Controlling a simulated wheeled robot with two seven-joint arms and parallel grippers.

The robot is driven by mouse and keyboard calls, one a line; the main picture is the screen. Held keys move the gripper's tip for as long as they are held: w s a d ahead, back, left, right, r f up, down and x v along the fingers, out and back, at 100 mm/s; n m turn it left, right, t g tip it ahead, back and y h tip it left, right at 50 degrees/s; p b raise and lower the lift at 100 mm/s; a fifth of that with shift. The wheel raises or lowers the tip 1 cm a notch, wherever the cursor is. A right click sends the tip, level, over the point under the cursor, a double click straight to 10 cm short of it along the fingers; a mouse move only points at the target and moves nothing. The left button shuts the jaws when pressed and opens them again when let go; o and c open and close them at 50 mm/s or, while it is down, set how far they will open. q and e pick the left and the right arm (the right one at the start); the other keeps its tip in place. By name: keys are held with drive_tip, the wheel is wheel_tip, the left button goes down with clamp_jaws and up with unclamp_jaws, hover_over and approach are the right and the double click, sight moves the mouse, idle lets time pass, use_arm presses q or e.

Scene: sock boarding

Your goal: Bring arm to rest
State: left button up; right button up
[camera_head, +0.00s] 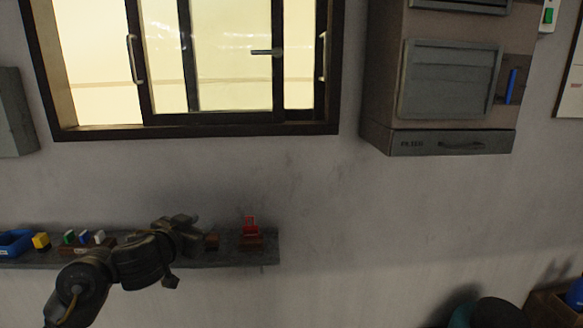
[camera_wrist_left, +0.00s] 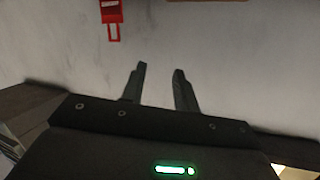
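My left arm reaches up from the lower left in the head view. Its gripper (camera_head: 186,226) is in front of the wall shelf. In the left wrist view the two fingers of the left gripper (camera_wrist_left: 160,72) stand apart with only grey wall between them, so it is open and empty. A red item (camera_head: 250,226) sits on the shelf to the right of the gripper. A red item also shows at the top of the left wrist view (camera_wrist_left: 112,14), beyond the fingers and not touched. My right gripper is not in view.
The shelf (camera_head: 262,262) also holds a blue bin (camera_head: 14,243), a yellow block (camera_head: 41,241) and several small coloured pieces. A framed window (camera_head: 230,123) and a cabinet (camera_head: 450,78) are above. A wooden box (camera_head: 545,312) is lower right. The wall between is clear.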

use_arm(q)
drive_tip(key=s+f+n+g+y, duration=0.1)
drive_tip(key=s+f+g, duration=0.2)
drive_tip(key=s+f, duration=0.8)
drive_tip(key=s+f+n+g+y, duration=0.15)
drive_tip(key=s+f, duration=0.55)
drive_tip(key=f, duration=0.8)
drive_tip(key=s+a+f+g, duration=0.1)
drive_tip(key=s+f+g, duration=0.35)
drive_tip(key=s, duration=0.75)
drive_tip(key=s+a+f+g, duration=0.1)
drive_tip(key=s+f+g, duration=0.3)
drive_tip(key=s, duration=0.8)
wheel_tip(320, 180, down, 30)
drive_tip(key=r+b, duration=0.1)
drive_tip(key=b, duration=0.1)
drive_tip(key=s+a+f+g+b, duration=0.1)
drive_tip(key=s+a+f+b, duration=0.1)
drive_tip(key=s+f, duration=1.5)
drive_tip(key=shift+a+f+y, duration=0.35)
drive_tip(key=shift+a+f, duration=0.15)
drive_tip(key=shift+a, duration=0.1)
